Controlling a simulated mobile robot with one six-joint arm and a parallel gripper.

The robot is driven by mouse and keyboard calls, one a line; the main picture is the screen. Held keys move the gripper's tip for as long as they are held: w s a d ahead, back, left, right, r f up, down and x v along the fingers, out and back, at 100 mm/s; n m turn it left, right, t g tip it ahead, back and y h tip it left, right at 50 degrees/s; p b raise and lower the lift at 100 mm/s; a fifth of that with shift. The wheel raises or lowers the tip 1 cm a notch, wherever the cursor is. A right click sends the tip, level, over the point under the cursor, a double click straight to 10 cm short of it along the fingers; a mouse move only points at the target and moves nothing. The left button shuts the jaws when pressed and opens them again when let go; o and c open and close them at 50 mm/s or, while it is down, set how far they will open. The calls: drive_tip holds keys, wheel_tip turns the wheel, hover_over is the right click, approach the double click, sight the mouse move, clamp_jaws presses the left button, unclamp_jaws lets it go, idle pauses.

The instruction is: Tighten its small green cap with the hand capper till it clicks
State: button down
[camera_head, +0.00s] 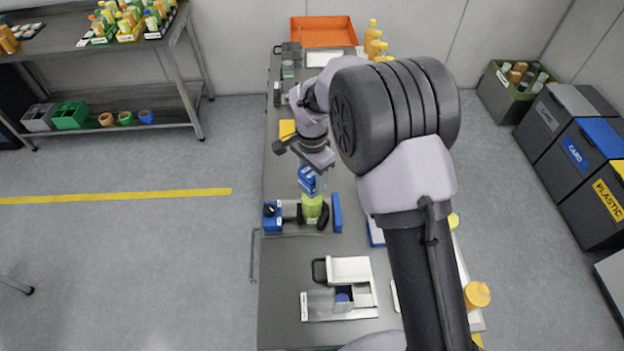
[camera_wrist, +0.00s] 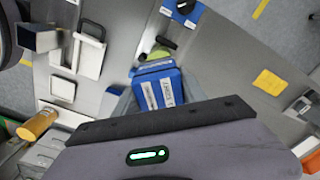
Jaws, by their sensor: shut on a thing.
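My gripper (camera_head: 313,172) is shut on the blue hand capper (camera_head: 307,181), which has white labels. In the wrist view the capper (camera_wrist: 158,86) sits between my gripper's fingers (camera_wrist: 157,95). The capper is over a yellow-green bottle (camera_head: 312,207), which stands in a holder with a blue block (camera_head: 270,216) at left and a blue plate (camera_head: 337,212) at right. A bit of the bottle (camera_wrist: 160,55) shows past the capper in the wrist view. The small green cap is hidden, and I cannot tell whether the capper touches it.
A white device with a tray (camera_head: 348,270) stands nearer on the bench. An orange bottle (camera_head: 477,294) is at the right edge. A yellow pad (camera_head: 287,129), an orange crate (camera_head: 323,32) and yellow bottles (camera_head: 373,36) are farther back. Floor is clear left of the bench.

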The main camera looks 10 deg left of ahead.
drive_tip(key=m+b, duration=0.2)
drive_tip(key=m, duration=0.2)
drive_tip(key=shift+f, duration=0.1)
drive_tip(key=shift+r, duration=0.25)
idle(0.4)
